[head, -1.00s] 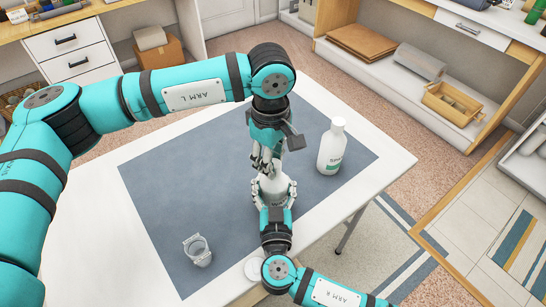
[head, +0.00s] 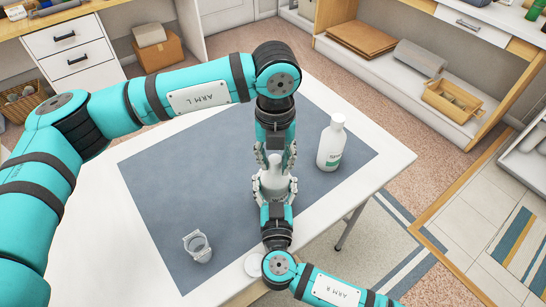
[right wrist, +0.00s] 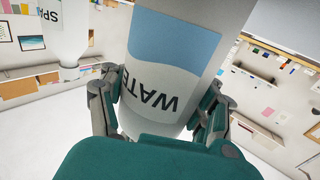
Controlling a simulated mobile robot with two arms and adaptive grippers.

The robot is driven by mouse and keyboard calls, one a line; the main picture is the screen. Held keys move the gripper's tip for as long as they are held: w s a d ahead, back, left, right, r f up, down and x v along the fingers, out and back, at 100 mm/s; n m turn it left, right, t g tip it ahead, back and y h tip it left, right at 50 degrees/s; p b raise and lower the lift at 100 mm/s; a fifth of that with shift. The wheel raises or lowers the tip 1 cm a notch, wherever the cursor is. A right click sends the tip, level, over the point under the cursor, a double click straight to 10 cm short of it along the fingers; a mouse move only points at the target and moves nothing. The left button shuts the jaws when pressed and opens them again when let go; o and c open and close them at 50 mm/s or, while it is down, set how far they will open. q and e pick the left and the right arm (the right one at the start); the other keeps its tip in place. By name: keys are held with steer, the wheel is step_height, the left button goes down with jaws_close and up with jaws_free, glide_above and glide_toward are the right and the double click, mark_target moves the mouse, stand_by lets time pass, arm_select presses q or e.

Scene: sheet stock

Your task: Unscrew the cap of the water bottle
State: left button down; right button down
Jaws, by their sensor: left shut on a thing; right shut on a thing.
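The water bottle (head: 273,184) is white and stands near the right part of the grey-blue mat. My right gripper (head: 274,192) is shut around its body from the near side. In the right wrist view the bottle (right wrist: 175,55) fills the middle, with a blue-and-white label reading "WATE…" between the fingers. My left gripper (head: 274,166) comes down from above and is shut at the bottle's top. Its fingers mostly hide the cap, so whether the cap is loose cannot be seen.
A second white bottle (head: 331,145) with a green label stands to the right on the mat (head: 170,180). A pale round disc (head: 255,265) lies near the front edge, beside my right arm.

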mark_target(275, 162)
arm_select(q)
steer(key=shift+n, duration=0.3)
stand_by(0.5)
steer(key=shift+r, duration=0.15)
steer(key=shift+r, duration=0.95)
arm_select(e)
steer(key=shift+a, duration=0.1)
arm_select(q)
steer(key=shift+r, duration=0.1)
steer(key=shift+r, duration=1.9)
arm_select(e)
steer(key=shift+c, duration=0.8)
jaws_free()
steer(key=shift+s, duration=0.1)
